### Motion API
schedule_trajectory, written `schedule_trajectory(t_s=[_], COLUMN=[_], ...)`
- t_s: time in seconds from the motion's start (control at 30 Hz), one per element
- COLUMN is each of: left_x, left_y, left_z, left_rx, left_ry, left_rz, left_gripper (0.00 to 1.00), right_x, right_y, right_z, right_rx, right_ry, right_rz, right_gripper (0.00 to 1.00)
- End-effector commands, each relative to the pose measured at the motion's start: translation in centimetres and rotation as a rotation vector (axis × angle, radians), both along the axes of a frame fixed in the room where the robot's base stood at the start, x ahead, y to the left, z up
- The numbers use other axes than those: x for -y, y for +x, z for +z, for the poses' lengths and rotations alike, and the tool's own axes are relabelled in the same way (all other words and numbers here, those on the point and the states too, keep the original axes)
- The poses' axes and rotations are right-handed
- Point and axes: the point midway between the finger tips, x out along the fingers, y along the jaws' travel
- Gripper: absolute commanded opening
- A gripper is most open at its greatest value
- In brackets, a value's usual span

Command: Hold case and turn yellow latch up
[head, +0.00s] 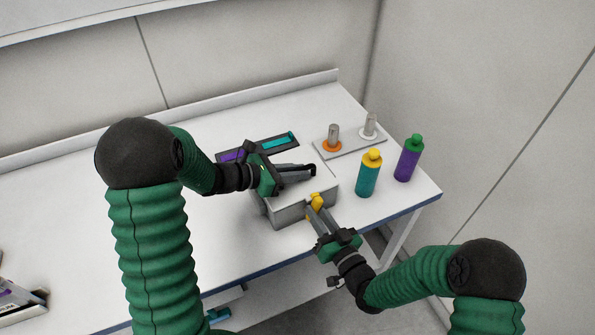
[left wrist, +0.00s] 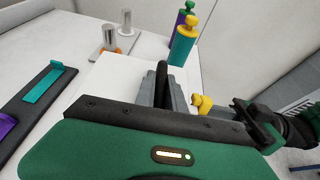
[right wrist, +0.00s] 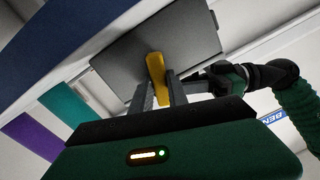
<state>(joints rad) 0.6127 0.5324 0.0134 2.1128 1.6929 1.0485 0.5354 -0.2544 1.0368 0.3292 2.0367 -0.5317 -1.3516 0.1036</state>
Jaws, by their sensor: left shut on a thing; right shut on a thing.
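The case (head: 288,217) is a pale grey box near the table's front edge. Its white top shows in the left wrist view (left wrist: 108,75), and its shaded front in the right wrist view (right wrist: 120,72). My left gripper (head: 308,172) is over the top, shut on the case's black handle (left wrist: 165,84). The yellow latch (head: 317,200) is on the front face. My right gripper (head: 319,208) is in front of the case, shut on the latch, which shows between its fingers in the right wrist view (right wrist: 157,78). The fingers partly hide the latch.
A teal bottle with a yellow cap (head: 368,174) and a purple bottle with a green cap (head: 408,159) stand right of the case. A grey plate (head: 350,142) with two metal posts lies behind. A dark tray (head: 291,137) holds teal and purple pieces. The table's left is clear.

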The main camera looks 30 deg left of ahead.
Motion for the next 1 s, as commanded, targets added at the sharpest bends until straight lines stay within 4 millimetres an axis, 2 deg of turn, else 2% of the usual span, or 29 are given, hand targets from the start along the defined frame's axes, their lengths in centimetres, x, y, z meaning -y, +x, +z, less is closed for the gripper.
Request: schedule_trajectory(t_s=[0.03,0.17,0.2,0.4,0.7,1.0], left_x=[0.0,0.0,0.0,0.0,0.1,0.1], left_y=[0.0,0.0,0.0,0.0,0.0,0.0], left_z=[-0.1,-0.1,-0.1,-0.1,0.0,0.0], left_rx=[0.0,0.0,0.0,0.0,-0.001,-0.001], left_ry=[0.0,0.0,0.0,0.0,0.001,0.001], left_rz=[-0.001,-0.001,-0.001,0.0,0.0,0.001], left_gripper=[0.0,0.0,0.0,0.0,0.0,0.0], right_x=[0.1,-0.2,-0.2,-0.2,0.0,3.3], right_y=[-0.3,-0.6,-0.6,-0.5,-0.6,-2.9], right_z=[-0.7,-0.6,-0.6,-0.4,-0.1,-0.1], right_rx=[0.026,0.197,0.218,0.214,0.217,0.215], right_ry=[-0.04,-0.159,-0.174,-0.163,-0.158,-0.157], right_rz=[0.001,0.003,0.001,0.0,-0.001,-0.002], right_gripper=[0.0,0.0,0.21,0.45,0.45,0.45])
